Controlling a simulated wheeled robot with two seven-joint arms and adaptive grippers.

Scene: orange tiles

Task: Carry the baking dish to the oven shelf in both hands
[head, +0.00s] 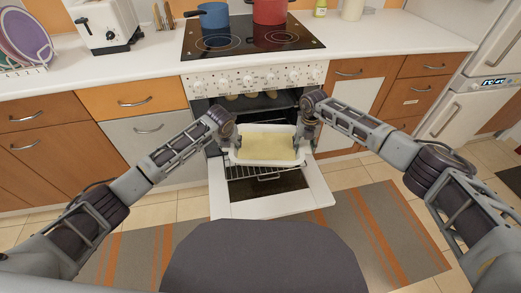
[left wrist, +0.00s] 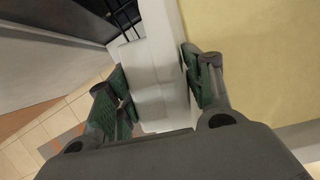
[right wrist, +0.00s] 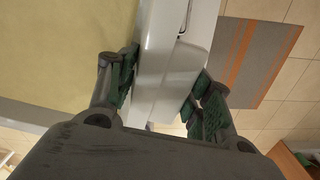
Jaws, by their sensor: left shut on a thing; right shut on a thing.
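The baking dish (head: 266,130) is white with a flat yellow filling and is held about level in front of the open oven (head: 252,104). My left gripper (head: 229,146) is shut on the dish's left end; the left wrist view shows its fingers (left wrist: 163,85) on both sides of the white wall (left wrist: 158,70). My right gripper (head: 304,139) is shut on the right end; its fingers (right wrist: 165,88) also straddle the wall (right wrist: 172,50) in the right wrist view. A wire oven shelf (head: 240,171) shows below the dish, partly hidden by it.
The oven door (head: 225,205) is folded down towards me under the dish. A tray with round brown items (head: 262,97) sits higher in the oven. Drawers and cabinets flank the oven. The hob above carries a blue pot (head: 213,15) and a red pot (head: 269,10). A striped rug (head: 370,235) covers the floor.

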